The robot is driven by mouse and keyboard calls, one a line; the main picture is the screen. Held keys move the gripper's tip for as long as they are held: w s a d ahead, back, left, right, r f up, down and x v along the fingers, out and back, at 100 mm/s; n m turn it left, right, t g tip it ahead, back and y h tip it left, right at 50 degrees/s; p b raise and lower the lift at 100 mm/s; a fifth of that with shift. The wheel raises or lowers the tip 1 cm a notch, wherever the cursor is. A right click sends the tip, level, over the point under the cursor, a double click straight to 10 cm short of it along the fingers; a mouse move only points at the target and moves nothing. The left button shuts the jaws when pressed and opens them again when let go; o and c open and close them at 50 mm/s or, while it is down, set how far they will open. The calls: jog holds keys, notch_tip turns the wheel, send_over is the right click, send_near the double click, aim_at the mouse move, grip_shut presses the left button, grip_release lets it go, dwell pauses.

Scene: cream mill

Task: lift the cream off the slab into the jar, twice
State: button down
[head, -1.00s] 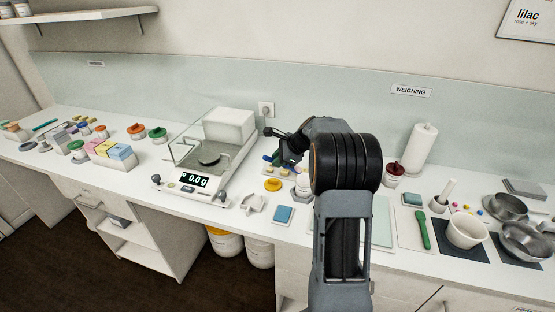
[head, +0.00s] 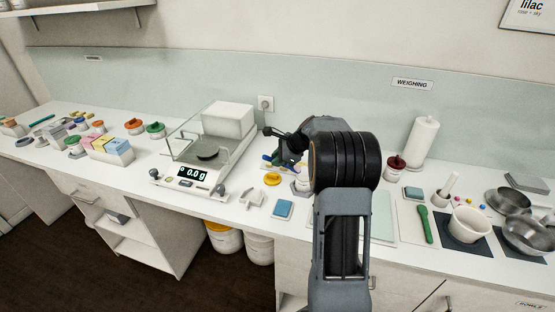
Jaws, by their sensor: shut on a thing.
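My gripper (head: 288,160) is at the back of the bench, beyond my arm, beside a small group of blue, yellow and green pieces (head: 270,164). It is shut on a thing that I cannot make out. A white open jar (head: 303,183) stands on a grey pad just in front of the gripper, partly behind my arm. A yellow lid (head: 272,179) lies left of the jar. A pale green slab (head: 383,228) lies flat right of my forearm, which hides part of it. I cannot make out cream on it.
A balance (head: 193,174) reading 0.0 g stands to the left. A blue pad (head: 283,209) lies at the front. Right of the slab are a green spatula (head: 425,226), a white mortar (head: 471,223) and metal pans (head: 528,232). A dark red lidded jar (head: 395,168) stands behind.

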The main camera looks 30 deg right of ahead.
jog(key=shift+f, duration=0.4)
dwell(1.2)
jog(key=shift+a, duration=0.3)
dwell(0.6)
jog(key=shift+r+p, duration=2.5)
jog(key=shift+r, duration=0.55)
jog(key=shift+w, duration=0.1)
